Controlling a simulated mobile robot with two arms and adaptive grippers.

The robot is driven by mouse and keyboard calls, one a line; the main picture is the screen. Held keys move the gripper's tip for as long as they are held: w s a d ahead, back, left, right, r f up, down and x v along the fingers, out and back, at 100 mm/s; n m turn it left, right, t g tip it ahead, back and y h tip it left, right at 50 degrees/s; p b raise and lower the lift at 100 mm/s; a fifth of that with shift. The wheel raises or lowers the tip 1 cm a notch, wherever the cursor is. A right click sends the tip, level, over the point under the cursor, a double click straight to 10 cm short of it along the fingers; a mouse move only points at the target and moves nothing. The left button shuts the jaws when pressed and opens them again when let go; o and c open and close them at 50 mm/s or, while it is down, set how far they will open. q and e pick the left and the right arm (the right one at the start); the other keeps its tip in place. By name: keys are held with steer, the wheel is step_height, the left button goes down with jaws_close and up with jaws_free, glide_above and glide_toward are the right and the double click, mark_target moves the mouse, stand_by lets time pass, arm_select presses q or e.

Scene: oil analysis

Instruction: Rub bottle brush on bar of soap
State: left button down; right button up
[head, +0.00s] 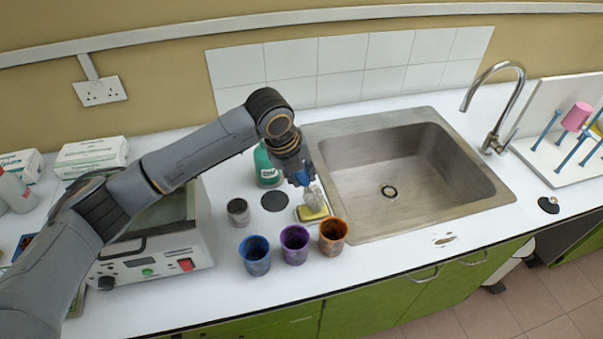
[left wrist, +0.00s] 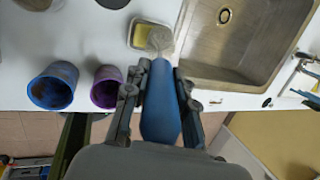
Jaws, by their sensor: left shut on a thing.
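My left gripper (head: 300,178) is shut on the blue handle of the bottle brush (head: 314,196), whose pale bristles point down. The brush head is over the yellow bar of soap (head: 311,213), which lies in a small dish left of the sink. In the left wrist view the gripper (left wrist: 160,84) has its fingers on both sides of the blue handle (left wrist: 160,112). The bristles (left wrist: 159,40) overlap the right edge of the soap (left wrist: 147,36) there. I cannot tell whether they touch it. My right gripper is not in view.
Blue (head: 255,255), purple (head: 295,244) and orange (head: 333,237) cups stand in front of the soap. A green bottle (head: 267,166) stands behind it. The steel sink (head: 480,205) is on the right, and a machine with a red switch (head: 160,262) is on the left.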

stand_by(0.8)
arm_select(q)
steer(key=shift+f+p, duration=0.15)
steer(key=shift+p, duration=0.2)
stand_by(0.6)
step_height(320, 180, up, 7)
steer(key=p, duration=0.7)
stand_by(0.5)
steer(key=shift+r, duration=0.2)
